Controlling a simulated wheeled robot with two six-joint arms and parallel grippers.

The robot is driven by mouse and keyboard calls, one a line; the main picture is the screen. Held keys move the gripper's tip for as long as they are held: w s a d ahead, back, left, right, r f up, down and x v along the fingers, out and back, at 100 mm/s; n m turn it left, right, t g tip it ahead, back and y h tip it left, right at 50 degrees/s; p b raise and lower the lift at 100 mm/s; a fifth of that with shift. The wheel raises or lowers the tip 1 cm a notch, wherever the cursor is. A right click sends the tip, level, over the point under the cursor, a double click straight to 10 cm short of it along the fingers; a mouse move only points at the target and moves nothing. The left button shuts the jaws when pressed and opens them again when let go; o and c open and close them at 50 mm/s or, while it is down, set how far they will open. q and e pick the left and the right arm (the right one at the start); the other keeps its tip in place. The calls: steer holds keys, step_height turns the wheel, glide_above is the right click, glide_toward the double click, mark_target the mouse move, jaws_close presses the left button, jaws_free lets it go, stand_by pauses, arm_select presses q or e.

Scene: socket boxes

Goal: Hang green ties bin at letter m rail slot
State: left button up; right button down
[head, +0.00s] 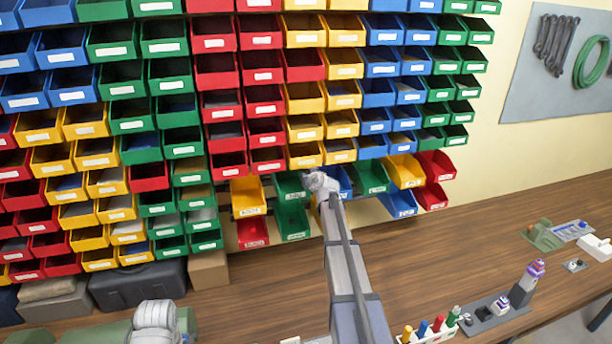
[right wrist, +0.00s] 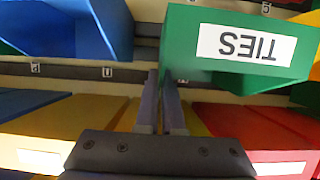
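A green bin with a white label reading TIES (right wrist: 243,43) fills the upper right of the right wrist view, upside down there. In the head view it seems to be the green bin (head: 289,186) just left of my right gripper (head: 320,182). In the right wrist view the two fingers of my right gripper (right wrist: 160,75) are nearly together at the edge of the bin's side wall and look shut on it. Small letter tags (right wrist: 107,72) mark the rail (right wrist: 125,85), too small to read surely.
Blue bins (right wrist: 65,25) hang beside the fingers, with yellow (right wrist: 100,110) and red (right wrist: 250,122) bins in the row above. Bins fill the wall closely. The wooden bench (head: 430,250) below holds a marker holder (head: 430,337) and several small devices at right.

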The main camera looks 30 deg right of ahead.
steer(key=shift+f, duration=0.2)
steer(key=shift+f+b, duration=0.45)
steer(key=shift+b, duration=0.2)
stand_by(0.3)
steer(key=shift+f+b, duration=0.35)
steer(key=shift+f, duration=0.15)
steer(key=shift+f+b, duration=0.1)
steer(key=shift+b, duration=0.25)
steer(key=shift+f, duration=0.1)
stand_by(0.5)
steer(key=shift+s+f+t+b, duration=0.1)
steer(key=shift+f+t+b, duration=0.15)
steer(key=shift+b, duration=0.35)
steer(key=shift+r, duration=0.1)
